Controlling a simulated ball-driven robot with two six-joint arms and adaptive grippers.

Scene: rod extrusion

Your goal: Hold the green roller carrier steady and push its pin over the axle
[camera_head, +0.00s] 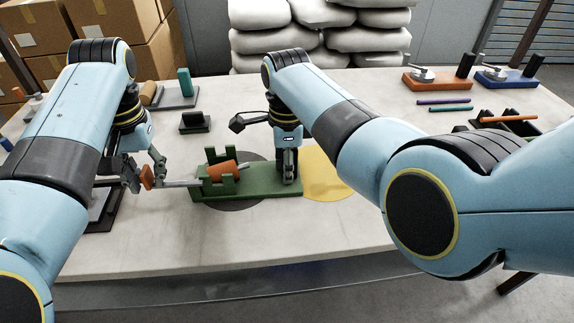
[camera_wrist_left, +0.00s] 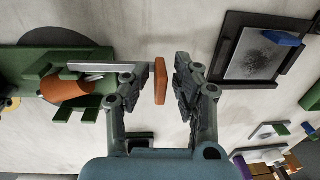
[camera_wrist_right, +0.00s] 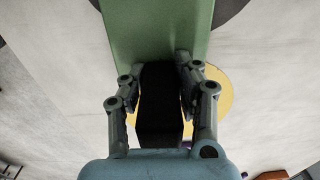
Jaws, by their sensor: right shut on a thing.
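The green roller carrier (camera_head: 262,190) lies on the table, with slotted uprights at its left part. An orange roller (camera_head: 222,170) sits tilted between the uprights; it also shows in the left wrist view (camera_wrist_left: 66,88). A silver pin (camera_head: 182,184) with an orange head (camera_wrist_left: 160,81) lies level at the carrier's left end; whether its tip is over the axle cannot be told. My left gripper (camera_wrist_left: 160,72) is open, its fingers either side of the head, with a gap on the right. My right gripper (camera_wrist_right: 161,68) is shut on the carrier's dark grip block (camera_wrist_right: 160,100).
Dark and yellow round patches (camera_head: 325,175) mark the table under and beside the carrier. A dark-framed tray (camera_wrist_left: 230,60) lies near my left gripper. A small black stand (camera_head: 194,122) is behind. Rods (camera_head: 445,101) and fixtures (camera_head: 437,80) lie at the back right.

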